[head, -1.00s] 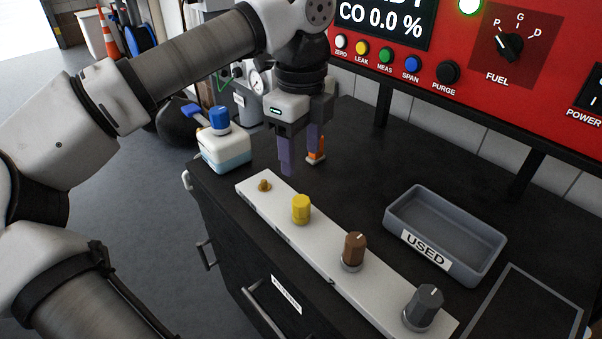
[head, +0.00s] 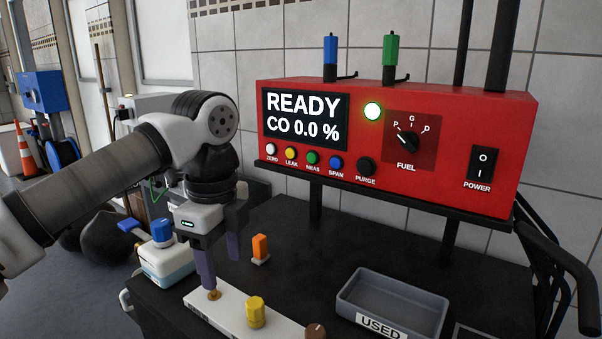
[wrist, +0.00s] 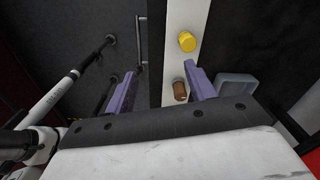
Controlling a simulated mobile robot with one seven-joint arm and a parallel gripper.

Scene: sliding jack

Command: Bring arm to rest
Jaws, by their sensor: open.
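My gripper (head: 221,274) hangs at the left end of the bench with its two purple fingers pointing down. The fingers are apart with nothing held between them. In the head view the left fingertip overlaps the brass stub (head: 214,295) on the white strip (head: 230,315); I cannot tell whether they touch. The yellow knob (head: 256,312) stands on the strip to the right, with the brown knob (head: 316,332) cut off at the bottom edge. In the wrist view (wrist: 160,88) the fingers frame the strip, with the yellow knob (wrist: 187,41) and brown knob (wrist: 180,91) visible.
The red analyser (head: 450,150) stands behind and reads READY, CO 0.0 %, with a green lamp lit. A grey USED tray (head: 432,304) is at right. An orange piece (head: 260,248) and a white blue-capped container (head: 165,268) flank the gripper.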

